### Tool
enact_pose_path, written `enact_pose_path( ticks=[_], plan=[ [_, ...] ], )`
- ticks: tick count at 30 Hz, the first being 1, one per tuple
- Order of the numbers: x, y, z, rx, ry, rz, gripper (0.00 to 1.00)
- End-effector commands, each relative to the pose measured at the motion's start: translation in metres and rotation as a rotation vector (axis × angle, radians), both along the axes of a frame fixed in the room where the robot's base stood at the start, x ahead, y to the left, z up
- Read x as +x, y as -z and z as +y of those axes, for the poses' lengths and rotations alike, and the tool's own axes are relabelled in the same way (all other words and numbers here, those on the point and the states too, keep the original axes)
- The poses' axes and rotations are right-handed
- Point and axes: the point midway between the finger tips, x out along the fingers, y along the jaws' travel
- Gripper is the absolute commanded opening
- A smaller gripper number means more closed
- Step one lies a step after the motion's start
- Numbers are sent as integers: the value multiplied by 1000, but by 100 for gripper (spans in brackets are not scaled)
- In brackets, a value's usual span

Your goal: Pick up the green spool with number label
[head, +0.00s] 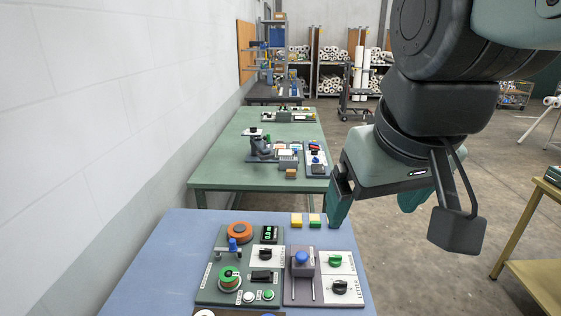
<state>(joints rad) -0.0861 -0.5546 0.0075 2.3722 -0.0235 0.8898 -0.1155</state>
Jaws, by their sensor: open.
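My gripper (374,212) is open and empty. It is in the air to the right of and above the panels, well apart from both spools.
The blue table (150,270) carries the left control panel (207,284) and a right panel with a blue knob (301,258). Yellow and green blocks (297,219) sit behind the panels. A green table (225,165) stands beyond. A wall borders the left side.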

Motion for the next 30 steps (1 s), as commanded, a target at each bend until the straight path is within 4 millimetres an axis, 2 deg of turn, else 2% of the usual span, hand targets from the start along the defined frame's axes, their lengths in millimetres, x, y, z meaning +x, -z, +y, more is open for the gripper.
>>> enact_pose_path(
  ticks=[1,3,8,11,15,17,22,27,30],
  plan=[
    [20,2,9,-24,-62,30,89],
    [47,4,21,-59,-157,58,89],
    [107,24,57,-129,-371,121,89],
    [142,46,84,-168,-508,159,89],
    [185,88,126,-215,-702,209,89],
    [200,111,145,-232,-785,231,89],
    [230,186,199,-272,-1017,288,89],
    [241,258,241,-297,-1208,330,89],
    [241,287,256,-303,-1279,345,89]
  ],
)
